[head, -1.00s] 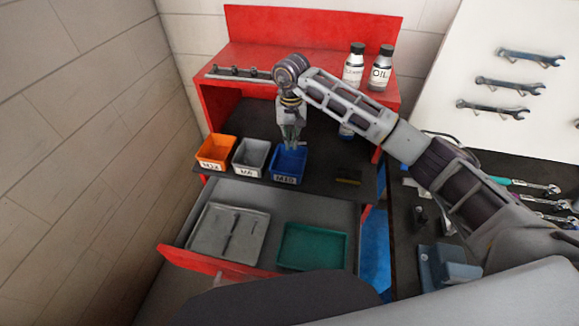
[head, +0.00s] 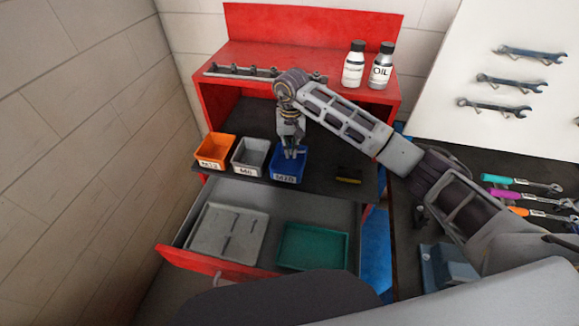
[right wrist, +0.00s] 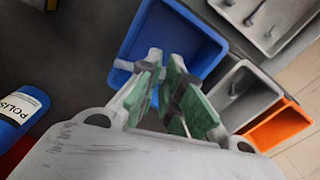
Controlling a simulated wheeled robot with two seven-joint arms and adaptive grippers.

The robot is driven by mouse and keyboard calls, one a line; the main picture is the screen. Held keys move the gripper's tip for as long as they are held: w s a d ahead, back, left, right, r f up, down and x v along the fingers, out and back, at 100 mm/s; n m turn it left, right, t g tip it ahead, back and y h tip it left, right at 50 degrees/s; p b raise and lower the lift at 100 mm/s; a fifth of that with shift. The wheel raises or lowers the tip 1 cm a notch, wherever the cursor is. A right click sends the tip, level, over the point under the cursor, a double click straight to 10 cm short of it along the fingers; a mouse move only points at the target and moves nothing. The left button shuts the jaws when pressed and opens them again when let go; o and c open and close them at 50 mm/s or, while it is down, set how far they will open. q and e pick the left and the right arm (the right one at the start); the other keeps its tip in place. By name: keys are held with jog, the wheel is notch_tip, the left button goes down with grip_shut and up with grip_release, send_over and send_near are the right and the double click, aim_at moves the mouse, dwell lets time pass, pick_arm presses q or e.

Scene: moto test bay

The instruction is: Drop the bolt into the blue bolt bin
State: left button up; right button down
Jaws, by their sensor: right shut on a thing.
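The blue bolt bin (head: 287,175) stands on the dark shelf, at the right end of a row of three bins. My right gripper (head: 293,154) points down over the blue bin, with its fingertips at about the rim. In the right wrist view, the green-padded fingers (right wrist: 170,92) are shut on the bolt (right wrist: 124,66), whose grey end sticks out to the left. The blue bin (right wrist: 203,45) lies beyond the fingers there. The part of the bolt between the fingers is hidden. My left gripper is not in view.
A grey bin (head: 249,167) and an orange bin (head: 212,163) stand left of the blue one. Below is an open drawer with a grey tray (head: 202,233) and a green tray (head: 288,246).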

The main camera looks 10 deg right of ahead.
jog(key=shift+f, duration=0.75)
jog(key=c, duration=1.5)
grip_release()
jog(key=shift+r, duration=0.1)
notch_tip(320, 180, up, 12)
jog(key=shift+s, duration=0.1)
